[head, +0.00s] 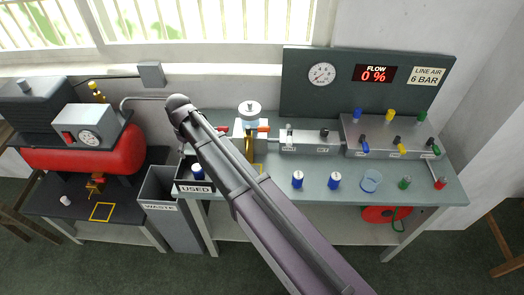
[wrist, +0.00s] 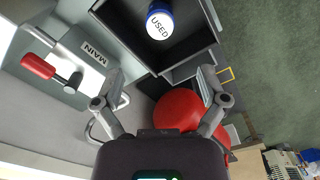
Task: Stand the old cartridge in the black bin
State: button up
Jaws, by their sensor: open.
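The black bin (head: 181,181), labelled USED, is at the left end of the bench. The old cartridge (head: 197,171) is inside it, showing blue and white. In the wrist view the bin (wrist: 207,38) is at the top, and the cartridge (wrist: 160,24) appears upright in it, with a blue rim and a white top reading USED. My gripper (wrist: 163,78) is open, with nothing between its fingers. The cartridge is ahead of the fingertips and apart from them. In the head view my arm hides the gripper.
A grey WASTE bin (head: 184,222) stands left of the bench. A red tank (head: 118,153) is beyond it. The MAIN valve's red handle (wrist: 38,67) is left of my fingers. Two blue-and-white cylinders (head: 297,179) (head: 335,181) stand on the bench's front, with clear surface around them.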

jog(key=shift+d, duration=0.1)
jog(key=d+m, duration=0.5)
jog(key=d, duration=1.7)
jog(key=s+d+m, duration=0.3)
jog(key=d, duration=0.7)
jog(key=s+d+m, duration=0.3)
jog(key=s+d, duration=0.1)
jog(key=d, duration=0.6)
jog(key=shift+s+d, duration=0.15)
jog(key=shift+s, duration=0.1)
jog(key=shift+w, duration=0.1)
